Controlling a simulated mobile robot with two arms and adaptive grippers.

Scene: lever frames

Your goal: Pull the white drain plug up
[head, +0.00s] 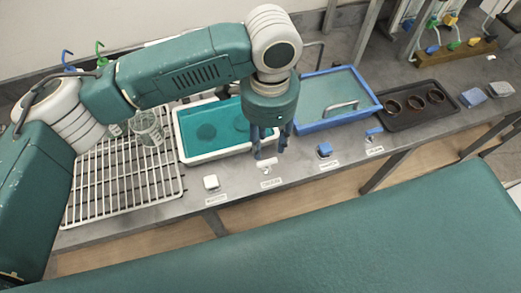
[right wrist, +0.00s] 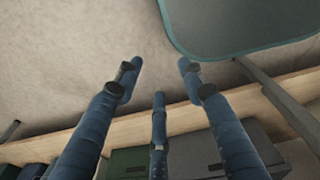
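My left gripper (head: 269,147) points down at the front rim of the sink counter, with its fingers apart. A small white fitting (head: 268,165) sits just below its fingertips, with a label in front of it; contact cannot be told. Another white block-like fitting (head: 211,182) stands to the left, also labelled. The labels are too small to read, so I cannot tell which is the drain plug. A white-rimmed basin (head: 184,150) with teal water lies behind them. My right gripper (right wrist: 155,85) shows in the right wrist view, fingers spread and empty, over the floor.
A blue-rimmed basin (head: 308,128) with two blue fittings (head: 324,150) (head: 374,133) lies to the right. A dark tray (head: 418,120) with brown rings is beyond it. A wire rack (head: 120,185) with glasses is at left. A green padded surface (head: 350,245) fills the front.

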